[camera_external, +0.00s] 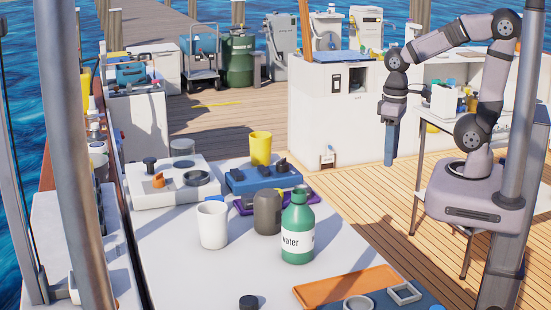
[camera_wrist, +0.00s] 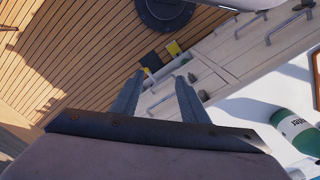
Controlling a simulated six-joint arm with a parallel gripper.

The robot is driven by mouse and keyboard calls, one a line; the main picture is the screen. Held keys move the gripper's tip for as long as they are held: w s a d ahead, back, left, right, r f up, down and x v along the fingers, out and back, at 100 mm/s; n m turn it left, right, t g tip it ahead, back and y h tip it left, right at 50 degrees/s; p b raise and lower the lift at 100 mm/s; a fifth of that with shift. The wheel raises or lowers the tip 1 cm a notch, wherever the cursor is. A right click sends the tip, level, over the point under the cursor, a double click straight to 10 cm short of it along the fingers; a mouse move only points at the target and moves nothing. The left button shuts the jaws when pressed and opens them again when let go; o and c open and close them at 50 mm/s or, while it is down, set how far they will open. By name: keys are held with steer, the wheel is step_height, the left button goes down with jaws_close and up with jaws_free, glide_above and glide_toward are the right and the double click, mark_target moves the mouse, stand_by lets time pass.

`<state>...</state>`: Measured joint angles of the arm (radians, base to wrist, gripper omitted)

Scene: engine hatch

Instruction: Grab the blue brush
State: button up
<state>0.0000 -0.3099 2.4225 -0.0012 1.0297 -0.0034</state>
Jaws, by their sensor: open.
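I cannot make out a blue brush in either view. My gripper (camera_external: 389,160) points down over the deck, to the right of the white hatch top (camera_external: 165,255) and well apart from the things on it. In the wrist view its two blue-grey fingers (camera_wrist: 159,77) stand apart with nothing between them. A blue box (camera_external: 263,178) with black fittings sits on the hatch, with a purple tray (camera_external: 243,208) partly hidden in front of it.
On the hatch stand a green water bottle (camera_external: 298,228), also in the wrist view (camera_wrist: 297,131), a dark grey canister (camera_external: 267,212), a white cup (camera_external: 212,225) and a yellow cup (camera_external: 260,148). An orange tray (camera_external: 345,287) lies at the front right. The deck (camera_external: 350,190) beyond is mostly clear.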

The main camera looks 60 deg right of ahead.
steer(key=w+a+m+t+y+b, duration=0.45)
steer(key=w+a+m+y, duration=0.65)
steer(key=w+a, duration=0.8)
steer(key=w+a+m+t+b, duration=0.1)
steer(key=w+a+m, duration=0.1)
steer(key=w+m, duration=0.2)
steer(key=w+a+m+t+b, duration=0.1)
steer(key=w+m+t, duration=0.1)
steer(key=m, duration=0.3)
steer(key=w+a+m+t+h+b, duration=0.1)
steer(key=w+a+m, duration=0.1)
steer(key=w+m, duration=0.3)
steer(key=shift+w+a, duration=0.3)
steer(key=shift+w+f+m+t+h+b, duration=0.15)
steer(key=shift+w+m+t+b, duration=0.1)
steer(key=shift+w+m, duration=0.2)
steer(key=shift+w+f+m+t+h+b, duration=0.1)
steer(key=shift+w+m+t+h+b, duration=0.1)
steer(key=shift+w+m, duration=0.25)
glide_toward(216, 197)
steer(key=shift+x, duration=0.8)
steer(key=shift+w+f, duration=0.1)
steer(key=shift+f, duration=0.1)
steer(key=shift+p+x, duration=0.45)
steer(key=shift+x, duration=0.6)
steer(key=shift+a, duration=0.1)
